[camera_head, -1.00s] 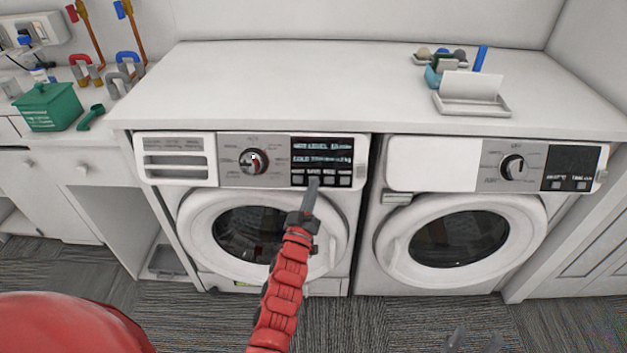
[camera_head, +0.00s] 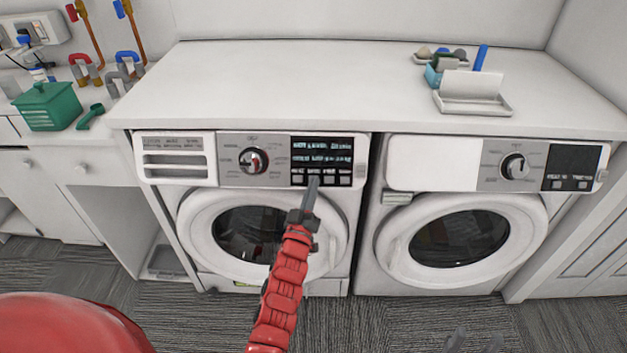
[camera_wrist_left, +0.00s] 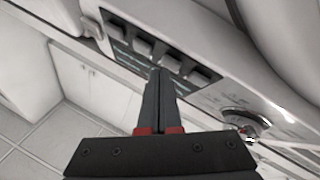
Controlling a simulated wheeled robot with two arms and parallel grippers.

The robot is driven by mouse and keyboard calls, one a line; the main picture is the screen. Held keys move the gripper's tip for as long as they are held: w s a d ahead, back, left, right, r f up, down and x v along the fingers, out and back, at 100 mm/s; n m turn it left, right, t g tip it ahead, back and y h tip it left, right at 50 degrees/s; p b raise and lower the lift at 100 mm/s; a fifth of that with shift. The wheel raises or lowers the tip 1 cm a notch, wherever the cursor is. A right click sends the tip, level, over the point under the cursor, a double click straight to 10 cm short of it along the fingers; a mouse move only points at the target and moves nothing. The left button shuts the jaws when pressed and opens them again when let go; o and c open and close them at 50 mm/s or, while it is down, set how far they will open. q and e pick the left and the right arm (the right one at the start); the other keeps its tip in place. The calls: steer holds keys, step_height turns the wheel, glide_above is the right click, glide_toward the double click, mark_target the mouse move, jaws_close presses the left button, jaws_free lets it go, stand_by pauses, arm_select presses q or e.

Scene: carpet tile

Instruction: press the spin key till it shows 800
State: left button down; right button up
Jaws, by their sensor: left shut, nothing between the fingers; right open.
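The left washing machine has a dark display (camera_head: 322,152) with small white text, too blurred to read surely. A row of several keys (camera_head: 328,180) runs under it. My left gripper (camera_head: 314,182) is shut and empty, its fingertips at the middle of this key row; whether they touch a key I cannot tell. In the left wrist view the shut fingers (camera_wrist_left: 160,75) point at the row of dark square keys (camera_wrist_left: 170,60). The round program knob (camera_head: 253,160) is left of the display. My right gripper (camera_head: 474,340) shows only as open fingertips at the bottom edge.
A second machine (camera_head: 460,232) with its own knob and panel stands to the right. The white countertop (camera_head: 300,85) above is mostly clear, with a tray (camera_head: 475,108) at right. A green box (camera_head: 48,108) stands on the left counter.

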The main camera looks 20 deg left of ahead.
arm_select(q)
steer(key=shift+w+a+f, duration=0.1)
steer(key=shift+w+f, duration=0.05)
steer(key=shift+w, duration=0.15)
stand_by(0.5)
stand_by(0.4)
steer(key=shift+s+d+r, duration=0.2)
steer(key=shift+s+r, duration=0.15)
steer(key=shift+s, duration=0.35)
steer(key=shift+p, duration=0.3)
steer(key=s, duration=0.1)
steer(key=s+d+r+p, duration=0.1)
steer(key=s, duration=0.1)
steer(key=s+r+p, duration=0.1)
steer(key=shift+s+d+r, duration=0.15)
stand_by(1.2)
